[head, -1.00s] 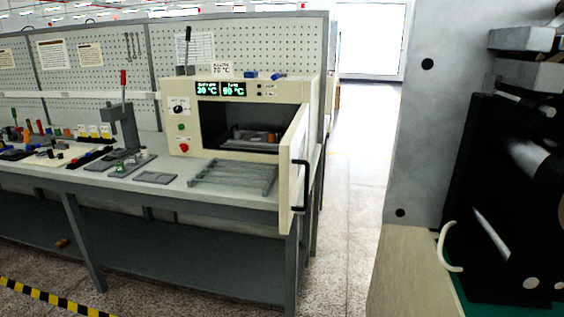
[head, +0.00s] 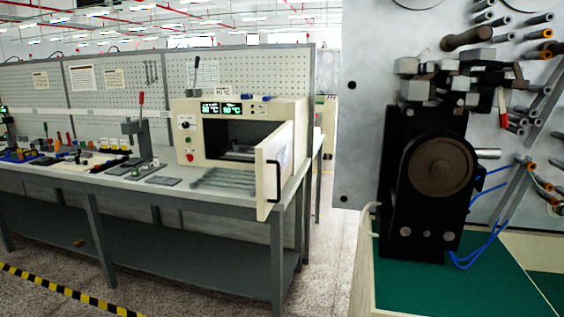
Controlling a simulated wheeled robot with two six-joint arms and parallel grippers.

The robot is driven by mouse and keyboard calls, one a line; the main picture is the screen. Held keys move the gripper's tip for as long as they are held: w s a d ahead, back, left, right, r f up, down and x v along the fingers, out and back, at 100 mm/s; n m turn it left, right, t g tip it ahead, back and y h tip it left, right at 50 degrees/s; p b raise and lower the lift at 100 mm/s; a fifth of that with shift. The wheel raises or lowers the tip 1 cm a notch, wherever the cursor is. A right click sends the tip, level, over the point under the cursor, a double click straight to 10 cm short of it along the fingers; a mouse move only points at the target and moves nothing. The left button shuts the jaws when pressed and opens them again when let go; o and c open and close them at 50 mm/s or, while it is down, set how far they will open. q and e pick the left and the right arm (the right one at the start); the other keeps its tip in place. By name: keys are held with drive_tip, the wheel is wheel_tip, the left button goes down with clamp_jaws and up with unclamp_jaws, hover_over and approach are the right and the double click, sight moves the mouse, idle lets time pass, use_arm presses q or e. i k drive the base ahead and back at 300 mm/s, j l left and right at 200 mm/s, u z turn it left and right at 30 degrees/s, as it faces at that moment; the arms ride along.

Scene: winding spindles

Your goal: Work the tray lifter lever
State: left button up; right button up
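A lever with a black handle (head: 195,73) stands upright at the back left of the cream oven (head: 213,172); I cannot tell for sure that it is the tray lifter lever. The oven door (head: 277,168) is swung open toward me. Inside the chamber lies a low grey tray (head: 238,155), partly in shadow. A grey slatted rack (head: 225,180) lies on the bench in front of the opening. The oven's two green displays are lit. Neither of my grippers is in view.
A press with a red handle (head: 140,101) stands left of the oven on the grey bench (head: 120,187). On the right, a black machine with a brown disc (head: 440,168) stands on a green-topped table (head: 400,287) before a grey panel. Open floor (head: 325,250) lies between.

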sight(196, 62)
drive_tip(key=i+j+u, duration=0.4)
drive_tip(key=i, duration=0.2)
drive_tip(key=i+j+u, duration=0.15)
drive_tip(key=i, duration=0.45)
drive_tip(key=i+j+u, duration=0.15)
drive_tip(key=i+j, duration=0.15)
drive_tip(key=i, duration=0.25)
drive_tip(key=i+j+u, duration=0.15)
drive_tip(key=i, duration=0.45)
drive_tip(key=i+z, duration=0.4)
drive_tip(key=i+j+z, duration=0.15)
drive_tip(key=z, duration=0.2)
drive_tip(key=i+j+z, duration=0.25)
drive_tip(key=z, duration=0.15)
drive_tip(key=i+j+z, duration=0.25)
drive_tip(key=j+z, duration=0.15)
drive_tip(key=i+j+z, duration=0.25)
drive_tip(key=j+z, duration=0.25)
drive_tip(key=j, duration=0.25)
drive_tip(key=i+j+z, duration=0.1)
drive_tip(key=j+z, duration=0.15)
drive_tip(key=j, duration=0.15)
